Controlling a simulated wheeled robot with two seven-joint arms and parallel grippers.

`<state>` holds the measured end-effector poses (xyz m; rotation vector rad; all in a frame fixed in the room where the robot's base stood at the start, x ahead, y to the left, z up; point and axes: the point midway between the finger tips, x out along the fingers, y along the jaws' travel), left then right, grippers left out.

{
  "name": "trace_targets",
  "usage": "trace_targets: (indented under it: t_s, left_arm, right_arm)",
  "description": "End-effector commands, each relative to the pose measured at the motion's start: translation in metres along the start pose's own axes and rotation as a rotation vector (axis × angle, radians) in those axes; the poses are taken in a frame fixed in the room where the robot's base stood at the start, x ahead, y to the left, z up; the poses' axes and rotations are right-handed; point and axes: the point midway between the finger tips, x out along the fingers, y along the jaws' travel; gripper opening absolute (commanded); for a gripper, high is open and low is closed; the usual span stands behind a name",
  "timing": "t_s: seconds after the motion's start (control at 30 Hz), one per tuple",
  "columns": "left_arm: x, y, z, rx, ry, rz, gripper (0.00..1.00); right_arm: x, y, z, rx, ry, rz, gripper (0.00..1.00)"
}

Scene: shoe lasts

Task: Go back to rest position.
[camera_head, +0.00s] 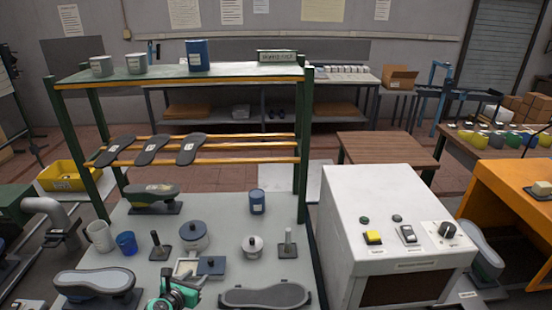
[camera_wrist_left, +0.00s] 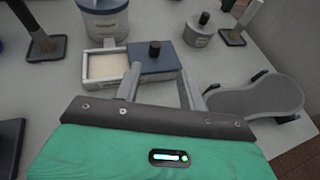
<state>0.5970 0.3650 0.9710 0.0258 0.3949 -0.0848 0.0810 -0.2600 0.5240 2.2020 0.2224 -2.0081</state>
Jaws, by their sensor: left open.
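My left gripper (camera_head: 182,285) is a teal and black hand at the bottom of the head view, above the front of the grey worktable (camera_head: 225,262). In the left wrist view its two fingers (camera_wrist_left: 160,85) stand apart with nothing between them. Past them is a small open box (camera_wrist_left: 104,66) with pale contents and a dark blue lid (camera_wrist_left: 150,60) with a black knob. The box (camera_head: 184,268) and lid (camera_head: 211,266) also show in the head view. I cannot tell whether the fingers touch the box. My right gripper is not in view.
A grey shoe sole (camera_head: 265,296) lies right of my left gripper; a shoe last (camera_head: 95,282) stands left. Knobbed pots (camera_head: 194,236), brushes (camera_head: 160,246) and cups (camera_head: 126,243) stand behind. A green-posted rack (camera_head: 304,150) and a white machine (camera_head: 385,205) border the table.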

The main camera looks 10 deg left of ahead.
Motion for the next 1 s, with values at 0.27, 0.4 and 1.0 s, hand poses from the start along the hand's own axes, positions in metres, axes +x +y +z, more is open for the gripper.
trace_targets:
  t_s: [0.27,0.4,1.0]
  left_arm:
    - [-0.039,-0.028,-0.008,0.600,0.112,-0.132,0.41]
    - [-0.076,-0.057,-0.020,1.095,0.183,-0.282,0.41]
    - [-0.249,-0.146,-0.058,2.609,0.103,-1.069,0.41]
  right_arm:
    - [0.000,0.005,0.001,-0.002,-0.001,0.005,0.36]
    - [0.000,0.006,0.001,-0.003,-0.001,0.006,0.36]
    - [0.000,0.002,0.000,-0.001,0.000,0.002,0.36]
